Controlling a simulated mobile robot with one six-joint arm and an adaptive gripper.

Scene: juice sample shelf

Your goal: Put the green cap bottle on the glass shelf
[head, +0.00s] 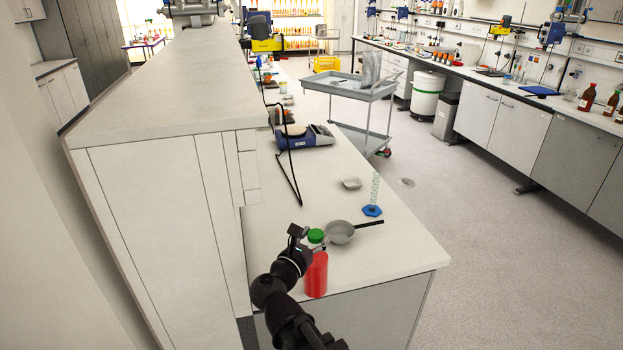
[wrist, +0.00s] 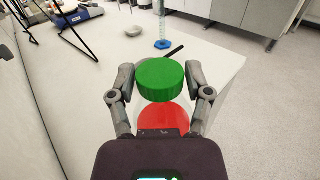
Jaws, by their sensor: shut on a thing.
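The green cap bottle (head: 316,272) is a red bottle with a green cap, near the front edge of the white bench in the head view. In the wrist view its green cap (wrist: 160,80) shows between the two fingers, with red below it. My gripper (wrist: 160,88) is shut on the bottle, one finger on each side near the cap. The bottle looks upright. Whether its base touches the bench cannot be told. I cannot make out a glass shelf for certain in either view.
A grey pan (head: 340,232) with a black handle lies just behind the bottle. A blue-based cylinder (head: 372,210) and a small bowl (head: 351,183) stand farther back. A tall cabinet (head: 170,215) rises on the left. The bench's front right corner is clear.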

